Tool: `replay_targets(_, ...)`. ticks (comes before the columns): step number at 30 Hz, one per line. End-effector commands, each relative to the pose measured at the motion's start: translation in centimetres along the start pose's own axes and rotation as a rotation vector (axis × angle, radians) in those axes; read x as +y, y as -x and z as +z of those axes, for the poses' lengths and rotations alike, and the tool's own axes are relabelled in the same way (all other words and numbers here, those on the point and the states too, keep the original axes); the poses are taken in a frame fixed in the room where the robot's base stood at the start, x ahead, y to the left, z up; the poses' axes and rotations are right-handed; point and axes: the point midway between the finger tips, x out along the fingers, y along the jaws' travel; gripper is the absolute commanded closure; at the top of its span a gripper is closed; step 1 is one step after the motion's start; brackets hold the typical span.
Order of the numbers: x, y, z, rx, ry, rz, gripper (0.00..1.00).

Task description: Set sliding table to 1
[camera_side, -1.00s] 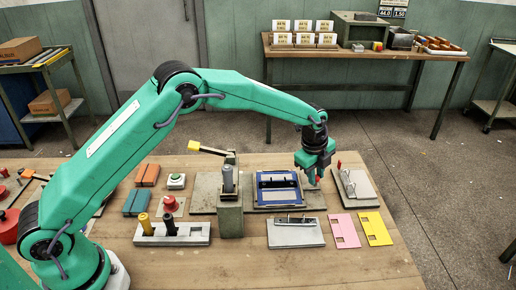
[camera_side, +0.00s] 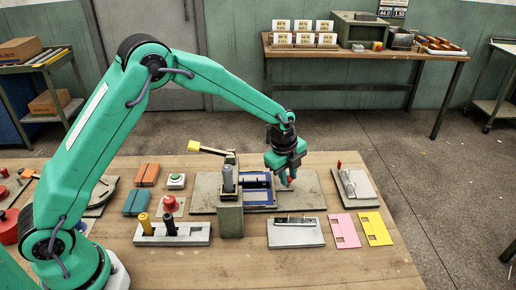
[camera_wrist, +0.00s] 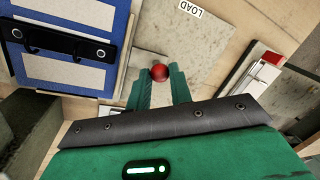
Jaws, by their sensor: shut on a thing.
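The sliding table (camera_side: 259,206) is a pale plate with a blue-framed panel on the grey bed, partly behind the grey post. In the wrist view its blue panel (camera_wrist: 70,75) with a black clip fills the left side. My gripper (camera_side: 286,178) is at the table's right side, its green fingers shut on a red ball knob. The knob (camera_wrist: 160,73) shows between the fingertips in the wrist view (camera_wrist: 160,82). A white "LOAD" label (camera_wrist: 190,8) lies to the upper right of the knob. No number 1 mark is readable.
The grey post (camera_side: 229,210) with a yellow-tipped lever stands left of the table. A grey plate with a red-tipped lever (camera_side: 354,186) is to the right. A metal fixture (camera_side: 295,236), pink card (camera_side: 344,231) and yellow card (camera_side: 376,229) lie in front.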

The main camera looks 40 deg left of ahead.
Motion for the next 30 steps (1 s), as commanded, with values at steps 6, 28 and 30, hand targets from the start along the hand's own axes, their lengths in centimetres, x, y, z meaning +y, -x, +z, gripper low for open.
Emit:
replay_targets(6,0.72,0.3,0.63,-0.002,0.001,-0.006,1.0)
replay_targets(28,0.78,0.37,0.57,-0.002,0.0,-0.003,0.57)
replay_targets(30,0.77,0.65,0.57,-0.002,0.0,-0.003,0.57)
